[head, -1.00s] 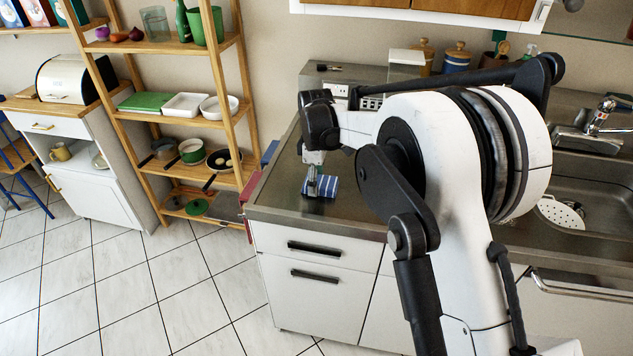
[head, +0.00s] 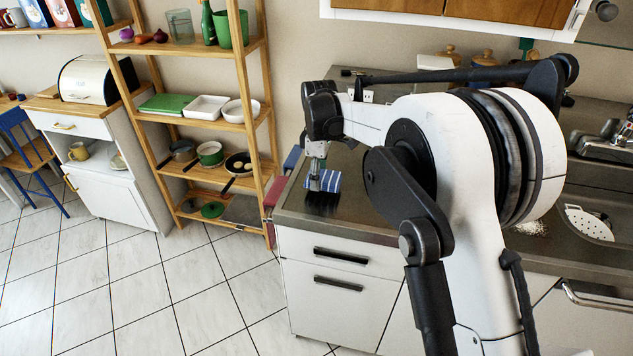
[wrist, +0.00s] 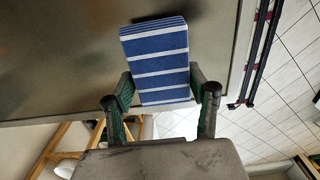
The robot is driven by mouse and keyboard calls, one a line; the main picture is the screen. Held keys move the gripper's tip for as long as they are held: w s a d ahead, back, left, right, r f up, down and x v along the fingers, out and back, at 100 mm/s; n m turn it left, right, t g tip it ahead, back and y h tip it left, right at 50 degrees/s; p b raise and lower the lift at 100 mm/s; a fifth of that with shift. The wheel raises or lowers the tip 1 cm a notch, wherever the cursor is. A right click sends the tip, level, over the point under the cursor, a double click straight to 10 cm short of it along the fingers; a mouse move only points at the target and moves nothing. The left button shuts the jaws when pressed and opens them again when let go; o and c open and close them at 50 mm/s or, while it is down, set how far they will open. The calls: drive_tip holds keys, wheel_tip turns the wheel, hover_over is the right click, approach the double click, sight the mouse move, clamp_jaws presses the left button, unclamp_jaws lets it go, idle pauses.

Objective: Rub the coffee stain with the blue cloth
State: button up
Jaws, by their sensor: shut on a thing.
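The blue cloth (head: 333,182), with white stripes, is at my gripper over the left end of the steel worktop. In the wrist view the cloth (wrist: 160,58) fills the space between the fingers of my gripper (wrist: 162,92), which is shut on it. It looks like a folded, flat-sided pad. The cloth is low over the worktop; I cannot tell whether it touches. A dark patch lies just below the cloth in the head view, and I cannot tell whether it is shadow or coffee stain. No stain shows clearly elsewhere.
The worktop (head: 300,204) ends close to my gripper's left, above white drawers. A wooden shelf rack (head: 262,130) with dishes and pans stands left of it. The sink (head: 588,258) is at the right, with white grains (head: 530,228) beside it. My arm hides much of the worktop.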

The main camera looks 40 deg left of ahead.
drive_tip(key=shift+d+r, duration=0.1)
drive_tip(key=shift+r, duration=0.65)
drive_tip(key=shift+r+p, duration=0.85)
drive_tip(key=shift+r, duration=1.1)
